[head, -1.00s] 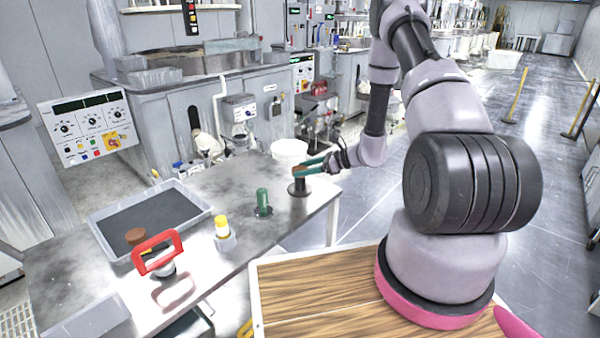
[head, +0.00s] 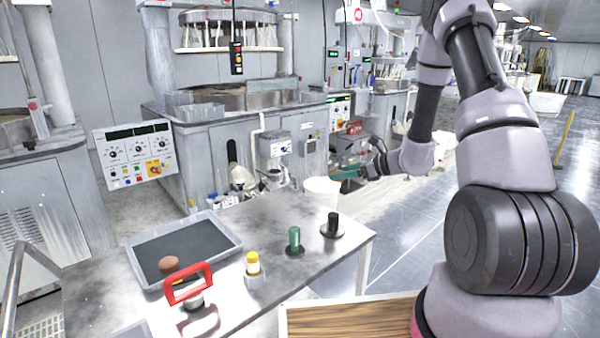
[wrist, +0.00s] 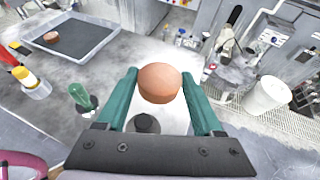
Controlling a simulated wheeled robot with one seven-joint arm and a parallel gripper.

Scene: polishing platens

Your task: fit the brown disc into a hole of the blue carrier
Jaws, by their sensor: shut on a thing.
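My gripper (wrist: 159,76) is shut on a brown disc (wrist: 160,84), held between its two teal fingertips. In the head view my gripper (head: 352,168) is small and hangs above the far right end of the table, near the white bucket. A second brown disc (head: 168,264) lies in the grey tray (head: 232,240) on the left of the table; this disc also shows in the wrist view (wrist: 51,36). I cannot make out a blue carrier in either view.
A black-handled round piece (head: 332,226) stands below my gripper. Beside it are a green-handled piece (head: 294,240), a yellow-topped piece (head: 253,268) and a red-handled tool (head: 188,285). A white bucket (head: 321,193) stands behind the table. Bare tabletop lies between tray and pieces.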

